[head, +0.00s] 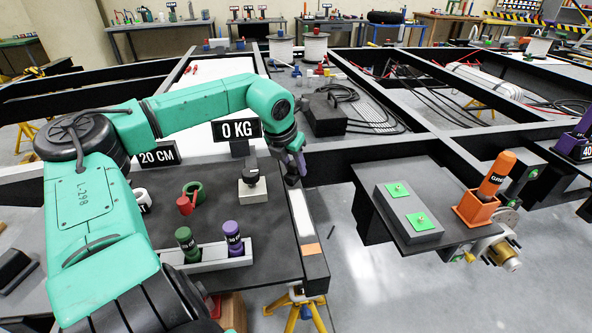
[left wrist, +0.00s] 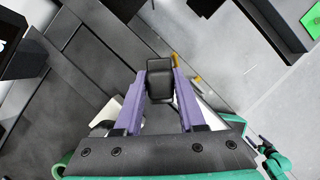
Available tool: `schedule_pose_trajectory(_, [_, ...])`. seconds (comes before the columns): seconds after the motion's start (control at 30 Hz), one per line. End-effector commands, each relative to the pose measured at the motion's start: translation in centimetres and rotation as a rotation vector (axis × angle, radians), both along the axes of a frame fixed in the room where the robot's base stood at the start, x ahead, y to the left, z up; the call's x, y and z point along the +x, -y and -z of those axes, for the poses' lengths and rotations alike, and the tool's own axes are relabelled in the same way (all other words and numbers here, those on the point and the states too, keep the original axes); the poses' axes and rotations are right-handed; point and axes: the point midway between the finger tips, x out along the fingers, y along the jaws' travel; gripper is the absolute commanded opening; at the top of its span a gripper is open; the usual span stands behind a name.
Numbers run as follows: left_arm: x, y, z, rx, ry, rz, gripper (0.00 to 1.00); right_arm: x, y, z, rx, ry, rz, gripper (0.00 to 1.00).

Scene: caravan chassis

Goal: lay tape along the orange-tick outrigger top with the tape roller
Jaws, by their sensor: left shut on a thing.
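My left gripper (head: 294,168) has purple fingers and hangs over the far part of the orange-tick outrigger (head: 315,268). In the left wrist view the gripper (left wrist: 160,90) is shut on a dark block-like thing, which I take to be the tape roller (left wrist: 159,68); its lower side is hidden. The outrigger is a dark beam along the right edge of the work table. An orange tick (head: 311,249) marks its near end, and a pale strip (head: 300,214) lies on its top beyond the tick. I cannot tell whether the roller touches the top. My right gripper is not in view.
On the table left of the outrigger stand a black-knobbed thing on a white block (head: 253,192), a 0 KG sign (head: 237,130) and a tray (head: 207,259) with green and purple bottles. A shelf (head: 440,243) with an orange GRN holder (head: 476,208) lies right, across open floor.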

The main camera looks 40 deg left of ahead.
Motion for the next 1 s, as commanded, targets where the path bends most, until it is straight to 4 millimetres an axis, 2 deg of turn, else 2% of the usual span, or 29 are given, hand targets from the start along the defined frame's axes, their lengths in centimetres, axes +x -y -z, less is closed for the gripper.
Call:
schedule_pose_trajectory(0.03, [0.1, -0.1, -0.9, 0.001, 0.003, 0.0, 0.0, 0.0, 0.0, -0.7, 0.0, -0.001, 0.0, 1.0])
schedule_pose_trajectory(0.5, [0.0, -0.9, -4.9, 0.001, 0.002, 0.002, 0.0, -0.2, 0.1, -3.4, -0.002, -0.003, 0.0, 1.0])
schedule_pose_trajectory(1.0, [0.0, -1.0, -5.2, 0.001, 0.002, 0.003, 0.0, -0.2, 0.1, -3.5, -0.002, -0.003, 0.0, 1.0])
